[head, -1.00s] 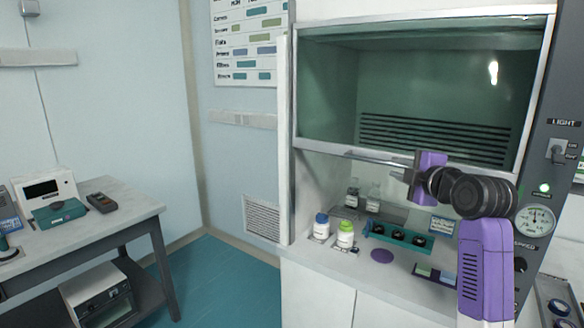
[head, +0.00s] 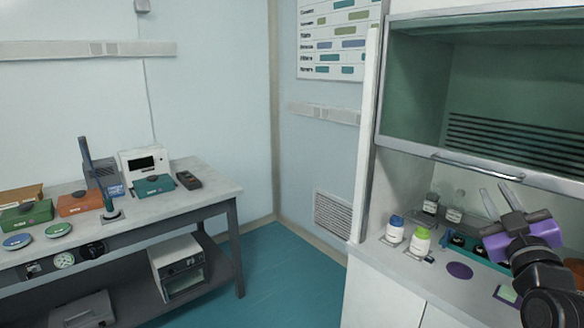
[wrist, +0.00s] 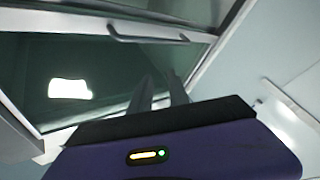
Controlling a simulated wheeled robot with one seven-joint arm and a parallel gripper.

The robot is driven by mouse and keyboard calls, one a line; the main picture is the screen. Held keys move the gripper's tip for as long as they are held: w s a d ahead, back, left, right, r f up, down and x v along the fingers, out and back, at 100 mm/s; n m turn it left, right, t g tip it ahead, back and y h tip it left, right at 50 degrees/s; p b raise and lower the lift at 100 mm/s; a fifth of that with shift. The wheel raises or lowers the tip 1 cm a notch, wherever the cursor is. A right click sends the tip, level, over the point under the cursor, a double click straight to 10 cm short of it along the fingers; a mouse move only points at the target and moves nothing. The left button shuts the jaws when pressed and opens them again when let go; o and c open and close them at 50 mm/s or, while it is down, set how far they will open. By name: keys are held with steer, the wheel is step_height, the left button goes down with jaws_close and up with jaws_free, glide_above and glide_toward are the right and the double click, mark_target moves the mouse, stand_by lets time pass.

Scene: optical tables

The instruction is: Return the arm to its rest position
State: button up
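My gripper (head: 495,190) is in the right part of the head view, in front of the fume hood (head: 455,172). Its two grey fingers point up with a gap between them and nothing held. Its purple body and my dark arm joint show below and to the right. In the wrist view, the fingers of my gripper (wrist: 159,78) also stand apart and empty, with the hood's sash and handle (wrist: 145,36) beyond them. The rest of my arm is cut off at the picture's lower right.
A bench (head: 215,190) with instruments stands at left. Teal floor (head: 285,265) is clear between them.

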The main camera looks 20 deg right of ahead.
steer(key=s+a+f+m+t+y, duration=0.1)
steer(key=s+a+f+m+y, duration=0.1)
steer(key=s+a+f, duration=0.55)
steer(key=s+a+f+m+y, duration=0.2)
steer(key=s+a+f, duration=0.2)
steer(key=a+f, duration=0.7)
steer(key=s+a+f+n+g+y, duration=0.1)
steer(key=s+a+f+g+y, duration=0.1)
steer(key=s+a, duration=0.6)
steer(key=s+a+f+n+g+y, duration=0.2)
steer(key=s+a+f+y, duration=0.3)
steer(key=s+a, duration=0.4)
steer(key=s+f, duration=0.1)
steer(key=s, duration=0.3)
steer(key=shift+s+a+f+n, duration=0.25)
steer(key=shift+s+f+n, duration=0.05)
steer(key=shift+s, duration=0.05)
